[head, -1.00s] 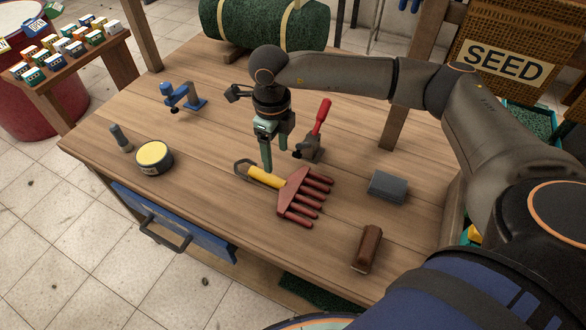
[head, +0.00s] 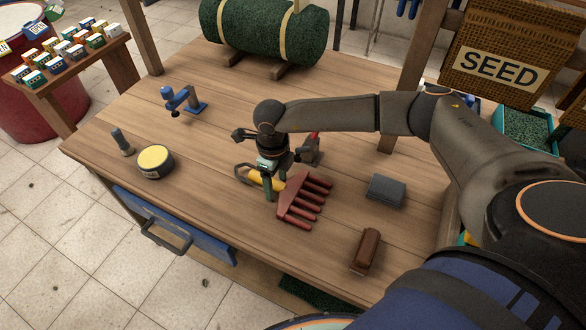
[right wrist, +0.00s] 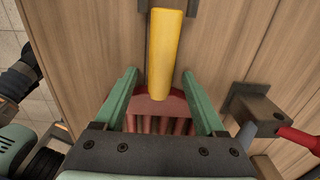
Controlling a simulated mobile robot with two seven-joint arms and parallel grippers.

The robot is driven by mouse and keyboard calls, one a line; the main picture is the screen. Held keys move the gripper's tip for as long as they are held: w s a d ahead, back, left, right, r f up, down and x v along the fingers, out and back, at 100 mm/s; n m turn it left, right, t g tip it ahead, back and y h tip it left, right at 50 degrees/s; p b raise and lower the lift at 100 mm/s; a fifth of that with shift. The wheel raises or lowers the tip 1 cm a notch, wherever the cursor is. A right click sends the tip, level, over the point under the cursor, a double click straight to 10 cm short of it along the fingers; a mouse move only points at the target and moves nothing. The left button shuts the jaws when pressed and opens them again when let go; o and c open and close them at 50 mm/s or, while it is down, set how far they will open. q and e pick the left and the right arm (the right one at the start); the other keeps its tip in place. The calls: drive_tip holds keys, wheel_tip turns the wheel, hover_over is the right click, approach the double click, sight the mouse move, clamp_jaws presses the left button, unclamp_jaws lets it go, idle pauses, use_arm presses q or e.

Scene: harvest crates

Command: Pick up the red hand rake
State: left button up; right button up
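The red hand rake (head: 302,201) lies on the wooden workbench, its several red tines pointing right and its yellow handle toward the left. My right gripper (head: 272,190) is down at the handle and hides part of it in the head view. In the right wrist view the right gripper (right wrist: 159,78) is open, with one green finger on each side of the yellow handle (right wrist: 165,50) and a gap on both sides. The red rake head (right wrist: 160,110) shows between the fingers.
A red-handled clamp (head: 310,152) stands close beyond the gripper; it also shows in the right wrist view (right wrist: 255,110). A grey block (head: 386,188) and a brown brush-like block (head: 367,250) lie to the right. A round yellow-topped tin (head: 154,161) stands left.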

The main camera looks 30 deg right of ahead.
clamp_jaws()
idle(0.4)
